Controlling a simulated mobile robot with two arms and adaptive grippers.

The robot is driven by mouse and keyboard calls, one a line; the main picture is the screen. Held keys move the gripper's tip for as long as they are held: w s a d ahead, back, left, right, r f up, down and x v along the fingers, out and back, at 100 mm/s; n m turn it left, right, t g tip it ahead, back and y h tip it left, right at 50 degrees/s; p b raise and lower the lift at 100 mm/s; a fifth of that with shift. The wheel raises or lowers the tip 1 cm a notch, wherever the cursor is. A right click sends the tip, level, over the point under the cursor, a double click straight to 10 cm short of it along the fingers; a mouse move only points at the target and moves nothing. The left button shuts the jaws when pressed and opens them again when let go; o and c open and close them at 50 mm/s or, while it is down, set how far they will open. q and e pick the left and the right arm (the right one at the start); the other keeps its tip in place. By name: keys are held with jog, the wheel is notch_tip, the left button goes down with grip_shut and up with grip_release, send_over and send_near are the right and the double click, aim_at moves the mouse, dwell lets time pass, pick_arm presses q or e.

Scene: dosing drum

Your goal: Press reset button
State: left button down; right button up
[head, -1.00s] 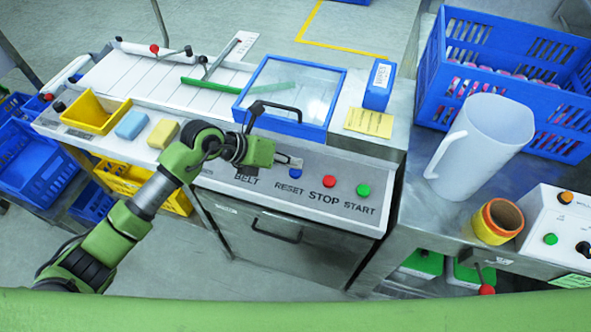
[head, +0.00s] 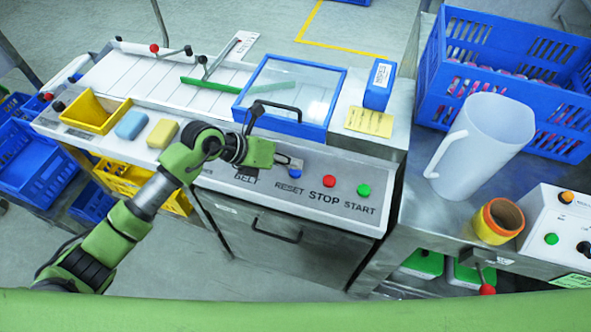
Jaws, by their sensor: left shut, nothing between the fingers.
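The blue reset button (head: 295,174) sits on the sloped front panel (head: 270,190), above the printed word RESET. My left gripper (head: 292,163) is shut and empty. Its fingertips are right at the reset button and overlap its upper edge in the head view; I cannot tell whether they touch it. The red STOP button (head: 329,181) and the green START button (head: 363,190) are to the right of it. The gripper and wrist cover the part of the panel above the word BELT. My right gripper is not in view.
A blue-framed clear lid (head: 290,95) with a black handle stands behind the gripper. A yellow note (head: 369,122) and a blue box (head: 379,85) are behind the buttons. A white jug (head: 482,145) and a blue crate (head: 505,75) stand at right.

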aim_at(293, 172)
pick_arm(q)
jog(key=shift+f+b, duration=0.45)
jog(key=shift+f, duration=0.3)
dwell(0.6)
dwell(0.3)
jog(key=shift+r+p, duration=0.8)
jog(key=shift+r, duration=0.15)
jog(key=shift+r, duration=0.1)
notch_tip(293, 172, up, 5)
jog(key=p, duration=0.4)
dwell(0.5)
